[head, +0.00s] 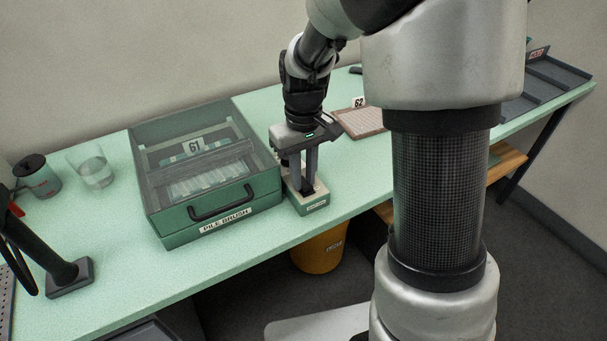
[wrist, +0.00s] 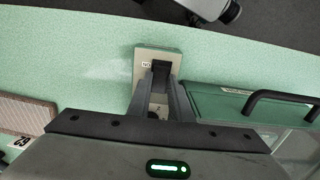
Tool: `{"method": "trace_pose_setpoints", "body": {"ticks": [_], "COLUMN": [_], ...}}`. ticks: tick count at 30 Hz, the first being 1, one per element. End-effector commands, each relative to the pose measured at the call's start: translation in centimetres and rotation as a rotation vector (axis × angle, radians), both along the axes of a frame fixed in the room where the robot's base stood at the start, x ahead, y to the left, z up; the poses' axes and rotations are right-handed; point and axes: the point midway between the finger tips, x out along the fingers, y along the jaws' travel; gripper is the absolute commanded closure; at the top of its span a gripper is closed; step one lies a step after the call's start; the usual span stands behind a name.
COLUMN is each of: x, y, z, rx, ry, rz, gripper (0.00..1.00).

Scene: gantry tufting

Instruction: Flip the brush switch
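The brush switch is a small box with a green front and a pale top (head: 316,201), on the front edge of the bench right of the PILE BRUSH case. The wrist view also shows the box (wrist: 145,57), with a label on its top and a dark part (wrist: 161,72) at the fingertips. My gripper (head: 306,187) points down over the box, its two fingers apart with a gap between them. In the wrist view the fingertips (wrist: 161,82) lie either side of the dark part; I cannot tell whether they touch it.
The green PILE BRUSH case (head: 165,230), with a black handle and clear lid, stands close left of the box. A tan pad (head: 362,121) lies behind right. A glass (head: 94,170) and dark jar (head: 38,177) stand far left. A yellow bin (head: 320,252) is below the bench edge.

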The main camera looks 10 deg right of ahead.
Motion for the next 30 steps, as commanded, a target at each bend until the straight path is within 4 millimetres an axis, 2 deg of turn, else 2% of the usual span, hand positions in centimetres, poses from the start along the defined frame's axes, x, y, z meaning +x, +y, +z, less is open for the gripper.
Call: {"method": "trace_pose_setpoints", "body": {"ticks": [12,20,21,24,30], "x": [-0.33,-0.31,-0.31,-0.32,-0.34], "y": [-0.09,-0.09,-0.09,-0.09,-0.10], "z": [-0.12,0.07,0.07,0.06,0.03], "rx": [0.037,0.038,0.038,0.038,0.037], "ry": [-0.114,-0.118,-0.118,-0.117,-0.116], "rz": [0.000,0.001,0.001,0.000,0.000], "gripper": [1.00,1.00,0.78,0.62,0.62]}}
